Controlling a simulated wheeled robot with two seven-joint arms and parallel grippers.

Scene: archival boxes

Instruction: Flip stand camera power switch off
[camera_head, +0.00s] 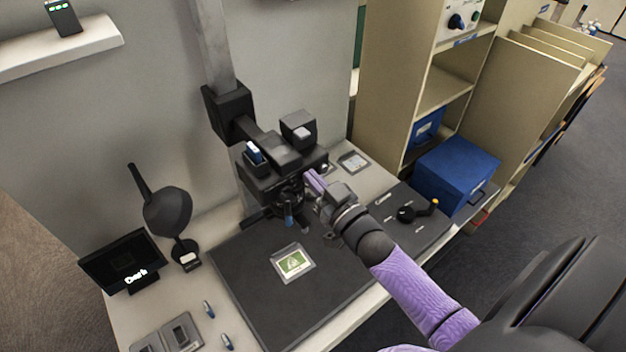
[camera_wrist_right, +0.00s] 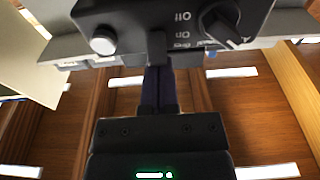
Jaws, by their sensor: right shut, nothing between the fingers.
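The stand camera (camera_head: 262,180) is a black body on an arm of the grey column, above a dark baseboard. In the right wrist view its dark panel (camera_wrist_right: 140,18) fills the top, with white lettering, including what looks like an Off label. A small dark lever (camera_wrist_right: 157,46), apparently the power switch, hangs at the panel's lower edge, beside the labels. My right gripper (camera_head: 313,181) is shut and empty, its purple fingers at the camera's right side. In the wrist view its fingertips (camera_wrist_right: 158,72) meet the lever's lower end; contact is unclear. My left gripper is out of view.
A black dial (camera_wrist_right: 220,20) and silver button (camera_wrist_right: 103,40) flank the lever. A green-pictured card (camera_head: 293,262) lies on the baseboard (camera_head: 240,290). A small monitor (camera_head: 122,262) stands left; shelves and a blue box (camera_head: 455,175) stand right.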

